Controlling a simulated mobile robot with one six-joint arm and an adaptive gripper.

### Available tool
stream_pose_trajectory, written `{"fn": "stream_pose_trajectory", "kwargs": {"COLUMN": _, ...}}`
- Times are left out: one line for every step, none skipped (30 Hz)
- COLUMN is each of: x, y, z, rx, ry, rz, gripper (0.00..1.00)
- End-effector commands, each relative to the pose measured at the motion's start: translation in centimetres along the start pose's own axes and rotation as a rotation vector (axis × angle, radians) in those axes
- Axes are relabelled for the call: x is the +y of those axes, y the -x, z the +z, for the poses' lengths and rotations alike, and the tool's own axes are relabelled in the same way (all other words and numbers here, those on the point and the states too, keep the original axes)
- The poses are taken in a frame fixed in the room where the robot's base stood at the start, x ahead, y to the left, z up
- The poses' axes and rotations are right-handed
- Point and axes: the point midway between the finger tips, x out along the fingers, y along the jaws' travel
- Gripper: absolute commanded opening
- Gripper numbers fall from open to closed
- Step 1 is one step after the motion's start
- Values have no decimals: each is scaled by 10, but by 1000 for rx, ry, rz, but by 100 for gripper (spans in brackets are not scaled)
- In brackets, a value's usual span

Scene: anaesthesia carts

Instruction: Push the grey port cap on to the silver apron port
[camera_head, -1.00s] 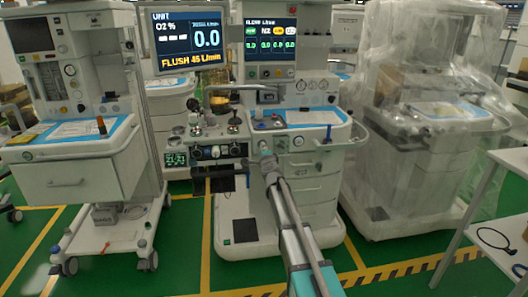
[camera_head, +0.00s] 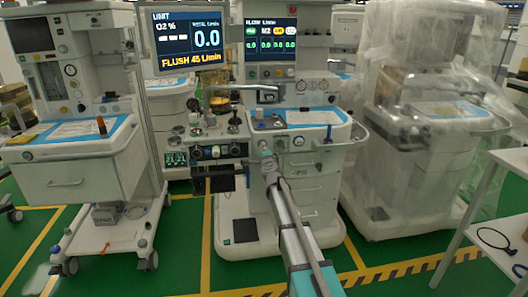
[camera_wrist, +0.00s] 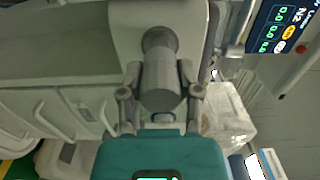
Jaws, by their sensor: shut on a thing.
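The grey port cap (camera_wrist: 160,92) is a short cylinder between the two fingers of my gripper (camera_wrist: 160,78) in the wrist view. The fingers are shut on its sides. Beyond the cap, a darker grey round part (camera_wrist: 159,38), probably the apron port, stands against the pale cart front. It lines up with the cap; the cap hides the join, so I cannot tell how far the cap is on. In the head view my gripper (camera_head: 268,160) is at the front apron of the middle cart, left of a round gauge (camera_head: 297,141).
The middle cart (camera_head: 315,190) has a blue-edged worktop (camera_head: 318,116) above the gripper and knobs to its left. Another cart (camera_head: 85,165) stands left, a plastic-covered one (camera_head: 405,165) right. A white table (camera_head: 512,160) is at the right edge. Green floor between is open.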

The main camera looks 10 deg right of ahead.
Motion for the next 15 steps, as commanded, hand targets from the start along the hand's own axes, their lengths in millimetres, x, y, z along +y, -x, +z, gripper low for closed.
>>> {"fn": "stream_pose_trajectory", "kwargs": {"x": 0, "y": 0, "z": 0, "rx": 0, "ry": 0, "rz": 0, "gripper": 5}}
{"fn": "stream_pose_trajectory", "kwargs": {"x": 0, "y": 0, "z": 0, "rx": 0, "ry": 0, "rz": 0, "gripper": 5}}
{"fn": "stream_pose_trajectory", "kwargs": {"x": 0, "y": -1, "z": 0, "rx": 0, "ry": 0, "rz": 0, "gripper": 5}}
{"fn": "stream_pose_trajectory", "kwargs": {"x": 0, "y": -1, "z": 0, "rx": 0, "ry": 0, "rz": 0, "gripper": 5}}
{"fn": "stream_pose_trajectory", "kwargs": {"x": 0, "y": -2, "z": 0, "rx": 0, "ry": 0, "rz": 0, "gripper": 5}}
{"fn": "stream_pose_trajectory", "kwargs": {"x": 0, "y": -2, "z": 0, "rx": 0, "ry": 0, "rz": 0, "gripper": 5}}
{"fn": "stream_pose_trajectory", "kwargs": {"x": 0, "y": -3, "z": 0, "rx": 0, "ry": 1, "rz": 0, "gripper": 5}}
{"fn": "stream_pose_trajectory", "kwargs": {"x": 0, "y": -3, "z": 0, "rx": 0, "ry": 1, "rz": 0, "gripper": 5}}
{"fn": "stream_pose_trajectory", "kwargs": {"x": 0, "y": -4, "z": 0, "rx": 0, "ry": 1, "rz": 0, "gripper": 5}}
{"fn": "stream_pose_trajectory", "kwargs": {"x": 0, "y": -4, "z": 0, "rx": 0, "ry": 1, "rz": 0, "gripper": 5}}
{"fn": "stream_pose_trajectory", "kwargs": {"x": 0, "y": -5, "z": 0, "rx": 0, "ry": 1, "rz": 0, "gripper": 5}}
{"fn": "stream_pose_trajectory", "kwargs": {"x": 0, "y": -6, "z": 0, "rx": 0, "ry": 1, "rz": 0, "gripper": 5}}
{"fn": "stream_pose_trajectory", "kwargs": {"x": 0, "y": -6, "z": 0, "rx": 0, "ry": 1, "rz": 0, "gripper": 5}}
{"fn": "stream_pose_trajectory", "kwargs": {"x": 0, "y": -7, "z": 0, "rx": 0, "ry": 1, "rz": 0, "gripper": 5}}
{"fn": "stream_pose_trajectory", "kwargs": {"x": 0, "y": -8, "z": 0, "rx": 0, "ry": 1, "rz": 0, "gripper": 5}}
